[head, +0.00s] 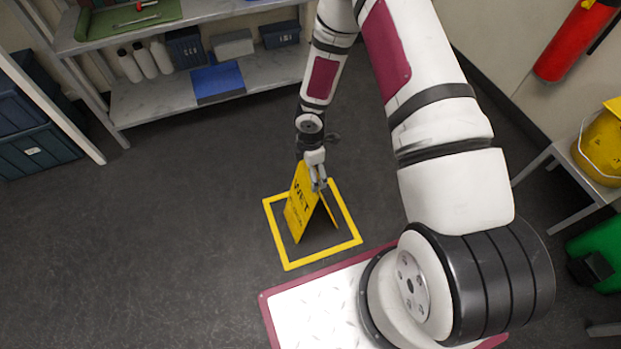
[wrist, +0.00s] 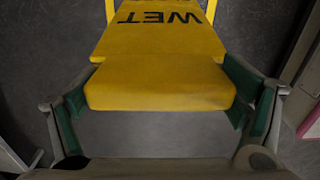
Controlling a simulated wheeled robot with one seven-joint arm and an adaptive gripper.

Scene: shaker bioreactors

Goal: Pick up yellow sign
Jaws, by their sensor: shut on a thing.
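The yellow sign (head: 299,203) is a folding A-shaped floor sign with dark lettering. It stands upright within a yellow square outline (head: 289,265) marked on the floor. My gripper (head: 318,180) is at the sign's top edge. In the wrist view the sign (wrist: 160,72) shows the word "WET", and its top lies between the green-padded fingers of my gripper (wrist: 158,108), which are shut on it. Whether the sign's feet touch the floor is hard to tell.
A grey shelf unit (head: 140,104) with bottles and boxes stands at the back. Dark blue bins (head: 36,150) are at the left. A bench with a yellow bucket (head: 600,148) and a red extinguisher (head: 572,42) are at the right. The floor left of the sign is clear.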

